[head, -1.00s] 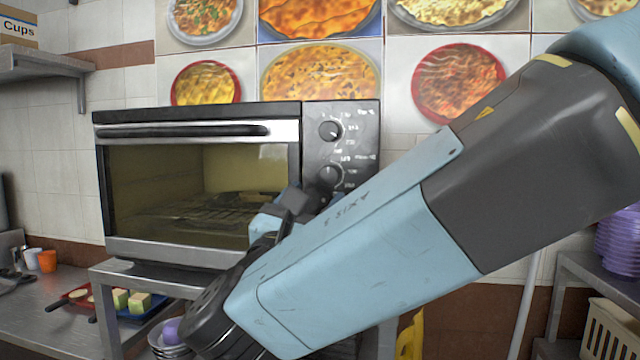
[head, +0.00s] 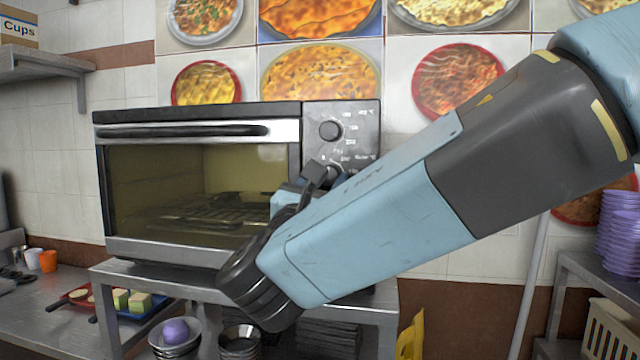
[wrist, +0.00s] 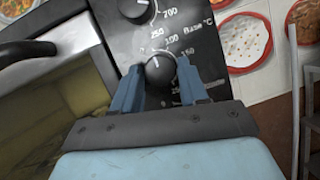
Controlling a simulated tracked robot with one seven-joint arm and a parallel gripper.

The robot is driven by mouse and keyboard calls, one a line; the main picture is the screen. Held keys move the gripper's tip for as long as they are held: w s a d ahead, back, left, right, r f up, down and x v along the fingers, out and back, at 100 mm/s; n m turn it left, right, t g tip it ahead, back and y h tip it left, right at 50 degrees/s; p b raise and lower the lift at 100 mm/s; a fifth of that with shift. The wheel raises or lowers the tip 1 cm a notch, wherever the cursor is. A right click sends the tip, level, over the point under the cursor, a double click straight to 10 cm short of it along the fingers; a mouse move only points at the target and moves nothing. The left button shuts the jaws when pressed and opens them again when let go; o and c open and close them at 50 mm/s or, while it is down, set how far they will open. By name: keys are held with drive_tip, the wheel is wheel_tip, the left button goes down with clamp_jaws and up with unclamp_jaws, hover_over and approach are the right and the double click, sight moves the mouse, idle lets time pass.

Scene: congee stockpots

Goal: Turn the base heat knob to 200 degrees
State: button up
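The toaster oven's control panel (wrist: 185,45) is dark and carries black knobs with white markings. The base heat knob (wrist: 158,74) is round and black, beside the "Base °C" print; its white mark points roughly up in the wrist view. In the head view it is partly covered by my gripper (head: 318,180). My gripper (wrist: 158,84) is open, with one blue finger on each side of this knob. Whether the fingers touch it, I cannot tell. A second knob (wrist: 138,8) sits above it, and it also shows in the head view (head: 330,131).
The oven (head: 200,133) has its glass door shut and stands on a metal stand (head: 150,272). Metal bowls (head: 175,345) sit below. Purple bowls (head: 617,230) are stacked at the right. A tiled wall with dish pictures is behind.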

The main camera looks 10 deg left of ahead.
drive_tip(key=c, duration=0.6)
drive_tip(key=shift+a, duration=0.2)
drive_tip(key=shift+c, duration=0.2)
drive_tip(key=shift+d, duration=0.1)
